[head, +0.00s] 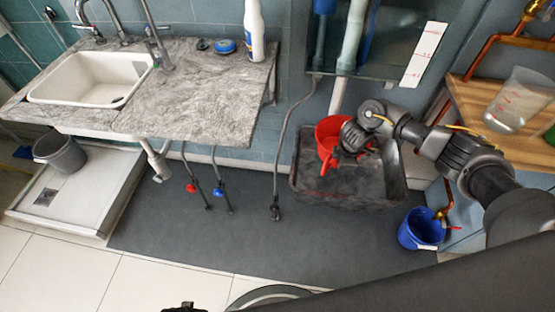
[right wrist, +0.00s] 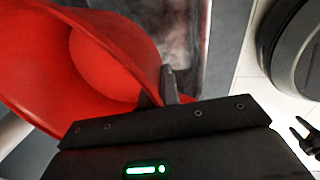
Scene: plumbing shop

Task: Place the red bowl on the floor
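The red bowl (head: 328,130) is tilted at the back left of a dark tub, in the head view. It fills the left of the right wrist view (right wrist: 105,60), close to my gripper. My right gripper (head: 350,148) is at the bowl's right side. Its fingers (right wrist: 158,92) are at the bowl's rim and look shut on it; one is partly hidden by the bowl. My left gripper (right wrist: 302,135) shows at the right edge of the right wrist view, empty with its fingers apart. The dark grey floor mat (head: 250,235) lies in front of the tub.
The dark tub (head: 300,188) stands below the bowl. A blue bucket (head: 420,232) stands right of it. Hoses with red (head: 191,187) and blue (head: 218,191) valves hang left of it. A sink counter (head: 200,100) is at the left. The mat's middle is clear.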

